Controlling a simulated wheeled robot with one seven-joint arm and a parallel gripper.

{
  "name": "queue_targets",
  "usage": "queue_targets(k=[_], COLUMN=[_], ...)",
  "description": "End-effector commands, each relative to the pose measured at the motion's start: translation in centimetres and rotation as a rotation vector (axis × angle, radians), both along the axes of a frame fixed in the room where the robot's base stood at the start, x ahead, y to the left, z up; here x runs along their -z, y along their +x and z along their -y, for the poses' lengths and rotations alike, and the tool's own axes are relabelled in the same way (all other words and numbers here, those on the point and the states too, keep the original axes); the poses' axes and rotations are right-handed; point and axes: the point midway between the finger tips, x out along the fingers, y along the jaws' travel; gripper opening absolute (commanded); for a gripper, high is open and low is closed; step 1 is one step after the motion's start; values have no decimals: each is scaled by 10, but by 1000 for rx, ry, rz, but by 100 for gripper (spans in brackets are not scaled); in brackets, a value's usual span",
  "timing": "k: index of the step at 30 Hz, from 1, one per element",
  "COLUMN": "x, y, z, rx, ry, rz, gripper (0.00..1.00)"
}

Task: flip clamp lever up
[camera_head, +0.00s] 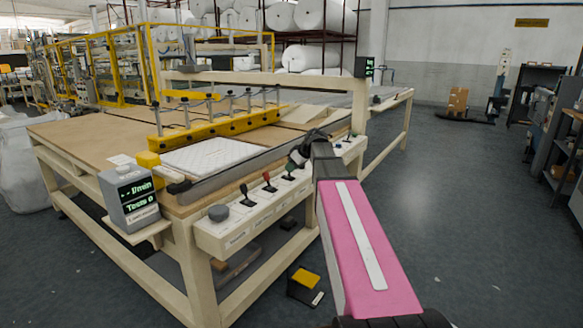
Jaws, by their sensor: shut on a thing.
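A cream control panel (240,224) runs along the near right side of the table and carries several small levers. A black-knobbed lever (244,191) and a red-knobbed lever (267,179) stand on it, both clear of my gripper. My gripper (296,158) is farther along the panel, beyond the red lever, and is shut on a lever there. The labels are too small to read, so which lever is the clamp lever cannot be told. My pink arm reaches in from the lower right.
A yellow clamp bar (215,127) crosses the table over a white quilted pad (210,157). A grey display box (129,197) stands at the near corner. A yellow-and-black pedal (305,282) lies on the floor below.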

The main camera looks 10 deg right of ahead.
Motion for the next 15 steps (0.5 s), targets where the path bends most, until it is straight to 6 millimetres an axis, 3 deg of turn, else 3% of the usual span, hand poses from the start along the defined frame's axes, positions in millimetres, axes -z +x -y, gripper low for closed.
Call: queue_targets(k=[12, 13, 15], x=[0, 0, 0], y=[0, 0, 0], z=[0, 0, 0], rx=[0, 0, 0], ry=[6, 6, 6], rz=[6, 6, 6], gripper=[4, 34, 53])
